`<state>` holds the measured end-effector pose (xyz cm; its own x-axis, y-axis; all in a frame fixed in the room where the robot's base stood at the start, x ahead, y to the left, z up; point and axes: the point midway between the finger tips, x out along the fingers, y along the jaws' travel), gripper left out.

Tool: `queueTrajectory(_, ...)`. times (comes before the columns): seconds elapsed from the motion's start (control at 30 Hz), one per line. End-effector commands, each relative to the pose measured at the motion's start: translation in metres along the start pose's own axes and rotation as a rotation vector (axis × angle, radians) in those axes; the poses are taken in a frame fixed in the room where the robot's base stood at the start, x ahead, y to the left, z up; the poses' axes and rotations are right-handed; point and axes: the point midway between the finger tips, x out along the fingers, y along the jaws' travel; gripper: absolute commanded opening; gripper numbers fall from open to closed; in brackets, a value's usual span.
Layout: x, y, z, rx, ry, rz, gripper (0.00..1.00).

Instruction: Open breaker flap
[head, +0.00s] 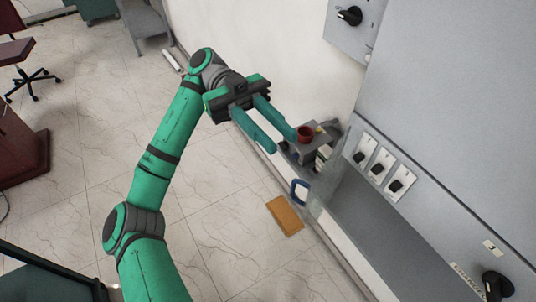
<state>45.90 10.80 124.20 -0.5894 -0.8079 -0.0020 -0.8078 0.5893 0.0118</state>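A grey cabinet (455,130) fills the right side of the head view. Three black switches on white plates, the middle one here (378,168), sit in a row on it. Below them is a recessed grey area (372,225). At its left edge is a pale, seemingly translucent panel (318,205) with a blue handle (299,190); this may be the breaker flap, but I cannot tell how far open it is. My gripper (284,143) is open and empty, its two fingers apart. In the picture it is above and left of the blue handle, not touching it.
A small grey stand (308,152) with a red cup-like item (305,133) shows just beyond my fingertips. An orange-brown slab (285,215) lies on the tiled floor. A rotary switch box (350,17) is on the upper wall. A black knob (497,286) is at lower right. Floor at left centre is clear.

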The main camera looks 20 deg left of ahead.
Motion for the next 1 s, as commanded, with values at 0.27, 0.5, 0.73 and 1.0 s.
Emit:
queueTrajectory(0.27,0.039,0.035,-0.019,0.004,0.002,0.000,0.26)
queueTrajectory(0.5,0.060,0.052,-0.031,0.001,0.002,0.000,0.26)
queueTrajectory(0.73,0.064,0.056,-0.034,-0.002,0.001,-0.002,0.26)
queueTrajectory(1.0,0.063,0.055,-0.032,-0.001,0.007,-0.008,0.02)
